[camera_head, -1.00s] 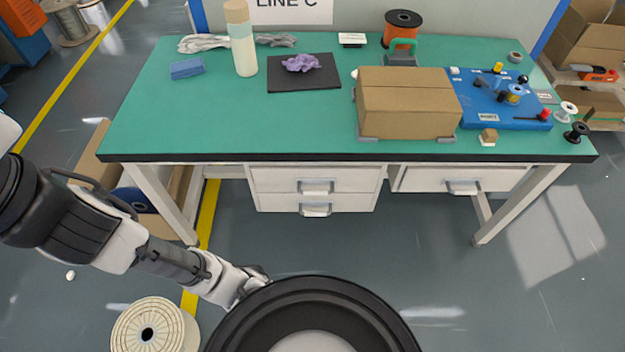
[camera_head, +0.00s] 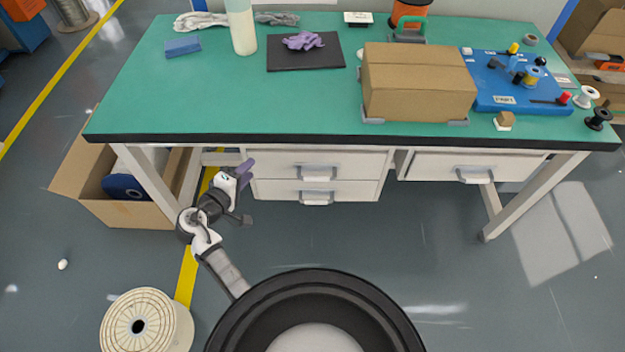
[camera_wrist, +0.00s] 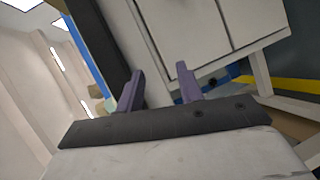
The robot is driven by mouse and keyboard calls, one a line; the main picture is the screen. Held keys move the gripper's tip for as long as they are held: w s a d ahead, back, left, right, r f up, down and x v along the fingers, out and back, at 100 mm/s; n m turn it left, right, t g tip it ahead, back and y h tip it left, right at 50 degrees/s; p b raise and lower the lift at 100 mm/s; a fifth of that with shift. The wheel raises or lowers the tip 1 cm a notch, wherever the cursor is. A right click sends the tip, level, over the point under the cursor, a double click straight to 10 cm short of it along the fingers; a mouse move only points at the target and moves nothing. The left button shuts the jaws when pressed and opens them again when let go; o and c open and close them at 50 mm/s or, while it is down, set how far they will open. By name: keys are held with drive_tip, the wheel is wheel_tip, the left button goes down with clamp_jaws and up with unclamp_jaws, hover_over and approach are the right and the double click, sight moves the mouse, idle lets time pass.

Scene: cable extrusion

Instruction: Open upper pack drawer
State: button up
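Under the bench, a two-drawer unit has a white upper drawer (camera_head: 275,164) with a grey bar handle (camera_head: 318,173). Below it is a lower drawer (camera_head: 275,189) with a similar handle (camera_head: 315,197). Both look shut. My gripper (camera_head: 246,168) is left of the unit, just below the bench edge, apart from the handles. In the wrist view my gripper (camera_wrist: 160,85) has its two purple fingers apart with nothing between them. White drawer-like panels (camera_wrist: 192,38) with dark seams show beyond the fingers, tilted; no handle is visible there.
Another drawer (camera_head: 440,166) hangs at the right under the green bench (camera_head: 200,100). A bench leg (camera_head: 150,178) and an open cardboard box (camera_head: 95,200) stand left of my gripper. A cable spool (camera_head: 145,322) is on the floor. Floor before the drawers is clear.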

sight(312, 180)
drive_tip(key=s+d+f+g+h, duration=0.2)
drive_tip(key=s+d+f+h, duration=0.25)
drive_tip(key=d+f, duration=0.3)
drive_tip(key=x, duration=0.4)
drive_tip(key=p+x, duration=0.1)
drive_tip(key=x, duration=0.4)
drive_tip(key=d+r+x, duration=0.1)
drive_tip(key=x, duration=0.4)
drive_tip(key=shift+s, duration=0.25)
drive_tip(key=shift+c, duration=0.5)
clamp_jaws()
